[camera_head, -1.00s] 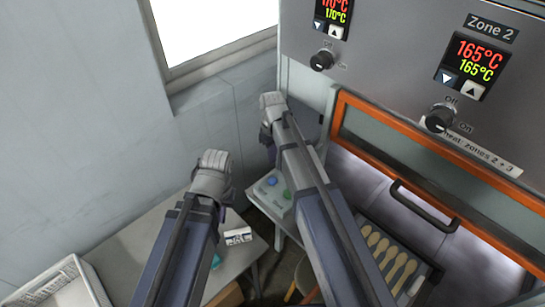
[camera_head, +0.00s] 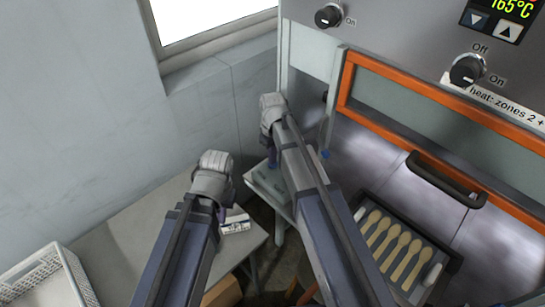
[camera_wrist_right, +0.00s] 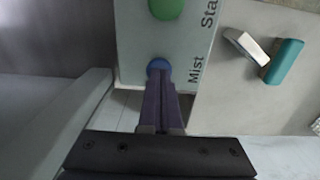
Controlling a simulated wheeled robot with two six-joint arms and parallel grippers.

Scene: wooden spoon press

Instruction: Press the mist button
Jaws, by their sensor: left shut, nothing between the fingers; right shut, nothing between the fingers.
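The blue mist button (camera_wrist_right: 158,64) sits on a pale control box (camera_wrist_right: 135,40), beside the printed word "Mist". My right gripper (camera_wrist_right: 160,76) is shut and empty. Its purple fingertips overlap the button's lower edge in the right wrist view; I cannot tell whether they touch it. In the head view, the right gripper (camera_head: 270,159) is over the control box (camera_head: 267,184), partly hidden by its own arm, and the blue button cannot be made out. My left gripper (camera_head: 221,212) is shut and empty, mostly hidden behind its wrist, above the grey table.
A green button (camera_wrist_right: 166,7) labelled "Sta…" is on the same box. A white block (camera_wrist_right: 246,46) and a teal block (camera_wrist_right: 284,61) lie nearby. The press (camera_head: 400,20), with an orange-framed door (camera_head: 345,85) and a tray of wooden spoons (camera_head: 440,255), stands right. A white crate (camera_head: 60,285) is left.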

